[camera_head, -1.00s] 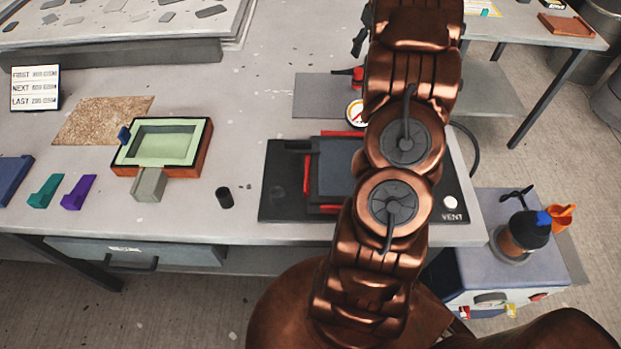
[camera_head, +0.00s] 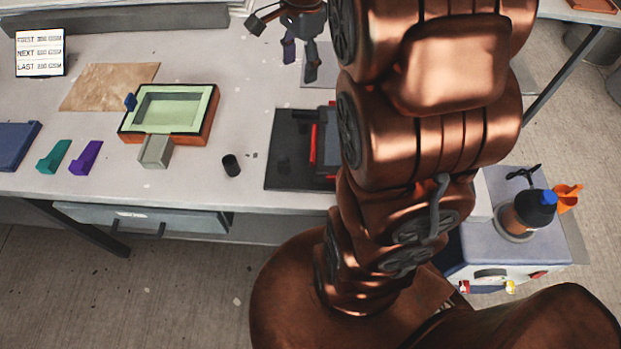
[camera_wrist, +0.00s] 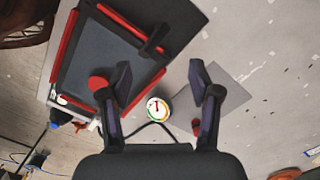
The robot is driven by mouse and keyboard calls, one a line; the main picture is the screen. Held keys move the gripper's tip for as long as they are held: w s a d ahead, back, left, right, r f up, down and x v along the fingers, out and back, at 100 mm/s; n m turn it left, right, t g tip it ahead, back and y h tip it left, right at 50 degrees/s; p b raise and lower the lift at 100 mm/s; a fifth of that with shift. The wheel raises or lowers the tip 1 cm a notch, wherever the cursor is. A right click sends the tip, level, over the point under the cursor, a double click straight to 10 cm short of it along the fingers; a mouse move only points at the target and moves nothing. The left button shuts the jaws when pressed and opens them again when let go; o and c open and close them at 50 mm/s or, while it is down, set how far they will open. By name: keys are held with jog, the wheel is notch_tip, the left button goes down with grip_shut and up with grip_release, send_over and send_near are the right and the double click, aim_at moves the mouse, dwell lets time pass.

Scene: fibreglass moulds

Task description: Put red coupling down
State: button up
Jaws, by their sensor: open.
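My gripper (camera_head: 301,62) is open and empty above the far part of the bench; its spread fingers also show in the wrist view (camera_wrist: 160,78). Two red pieces show in the wrist view, and I cannot tell for sure which is the coupling. A small red piece (camera_wrist: 196,127) lies beside the right finger, near the grey mat (camera_wrist: 232,97), and is partly hidden. A round red piece (camera_wrist: 97,83) shows beside the left finger, over the dark mould (camera_wrist: 105,45). My arm hides both in the head view.
A round gauge (camera_wrist: 158,109) with a black hose sits between the mould and the mat. The black base plate (camera_head: 285,165) is partly behind my arm. A green-topped mould (camera_head: 170,108), a black cylinder (camera_head: 232,166) and a purple piece (camera_head: 86,157) stand left.

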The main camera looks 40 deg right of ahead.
jog(key=s+a+f+n+g, duration=0.1)
jog(key=s+a+f+n, duration=0.1)
jog(key=s+a+n, duration=0.5)
jog(key=s+a+f+n, duration=0.2)
jog(key=s+a+n, duration=0.4)
jog(key=s+n, duration=0.5)
jog(key=shift+s+a+g+h, duration=0.4)
jog(key=shift+s, duration=1.5)
